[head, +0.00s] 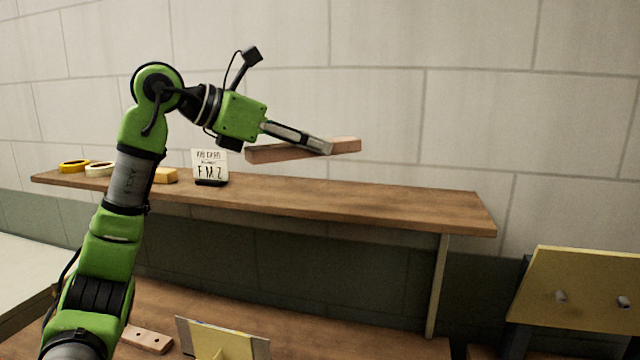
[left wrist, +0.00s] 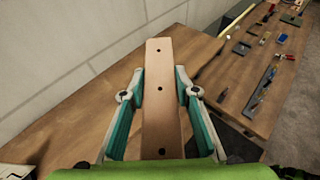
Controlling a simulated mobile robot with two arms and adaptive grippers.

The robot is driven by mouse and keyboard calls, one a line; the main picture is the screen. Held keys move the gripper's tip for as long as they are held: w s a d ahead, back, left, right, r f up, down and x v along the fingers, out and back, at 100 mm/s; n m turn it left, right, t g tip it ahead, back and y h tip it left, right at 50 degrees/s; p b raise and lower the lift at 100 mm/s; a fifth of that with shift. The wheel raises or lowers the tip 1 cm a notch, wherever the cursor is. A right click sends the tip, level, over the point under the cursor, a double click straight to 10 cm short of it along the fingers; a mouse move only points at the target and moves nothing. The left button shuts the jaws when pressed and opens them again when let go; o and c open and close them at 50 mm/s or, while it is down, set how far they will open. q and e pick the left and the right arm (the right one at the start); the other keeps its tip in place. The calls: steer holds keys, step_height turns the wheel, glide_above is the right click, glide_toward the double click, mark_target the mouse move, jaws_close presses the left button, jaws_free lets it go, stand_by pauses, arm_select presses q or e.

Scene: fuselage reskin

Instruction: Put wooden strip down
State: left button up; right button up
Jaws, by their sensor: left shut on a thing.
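The wooden strip (head: 282,153) is a light brown bar, held level above the upper shelf (head: 380,205) in the head view. My left gripper (head: 325,148) is shut on the strip near its middle. The strip's far end reaches out past the fingertips. The wooden shelf (left wrist: 90,110) shows below it. My right gripper is not in view.
On the shelf's left stand tape rolls (head: 100,169), a yellow block (head: 165,175) and a lettered card (head: 210,167). The shelf's middle and right are clear. Below are a workbench (head: 300,325) with a holed wooden piece (head: 147,340) and a yellow panel (head: 580,295) at right.

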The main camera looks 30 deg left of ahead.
arm_select(q)
steer(key=w+f+p, duration=0.2)
steer(key=w, duration=0.3)
steer(key=p, duration=0.1)
glide_above(337, 200)
step_height(337, 200, down, 6)
steer(key=shift+r, duration=0.1)
step_height(337, 200, down, 3)
steer(key=shift+w+f+p, duration=0.15)
steer(key=shift+p, duration=0.25)
steer(key=shift+f, duration=0.15)
steer(key=shift+f, duration=0.15)
steer(key=o, duration=1.2)
steer(key=shift+c, duration=0.2)
